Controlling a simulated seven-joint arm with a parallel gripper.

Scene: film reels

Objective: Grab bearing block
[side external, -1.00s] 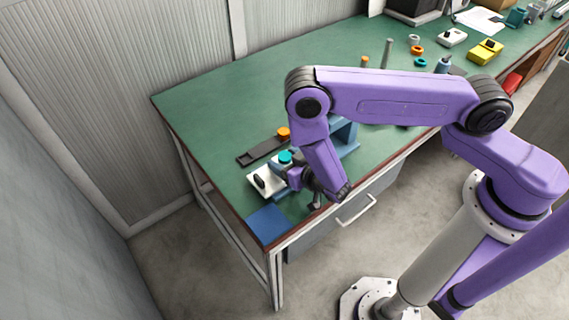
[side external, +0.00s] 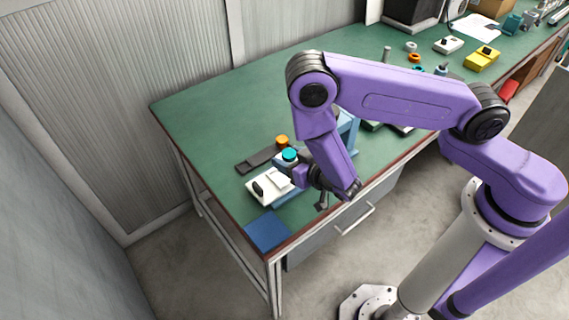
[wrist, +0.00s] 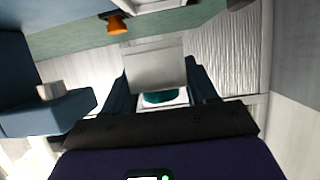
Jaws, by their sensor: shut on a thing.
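The bearing block is most likely the pale block with a dark round opening (side external: 258,188), near the front left of the green bench. A teal round cap (side external: 289,155) shows at its upper right. My gripper (side external: 291,178) is at the block's right side, with the wrist partly covering it. In the wrist view, a pale grey block (wrist: 157,68) sits between the two dark blue fingers (wrist: 160,82), and my gripper is shut on it. A teal round part (wrist: 163,97) shows just below that block. Any gap under the block is hard to see.
A dark flat tray (side external: 256,161) and an orange knob (side external: 282,140) lie just behind the block. A blue mat (side external: 268,231) is at the front corner. A blue stand (side external: 348,135) is behind my arm. The bench's back left (side external: 220,110) is clear.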

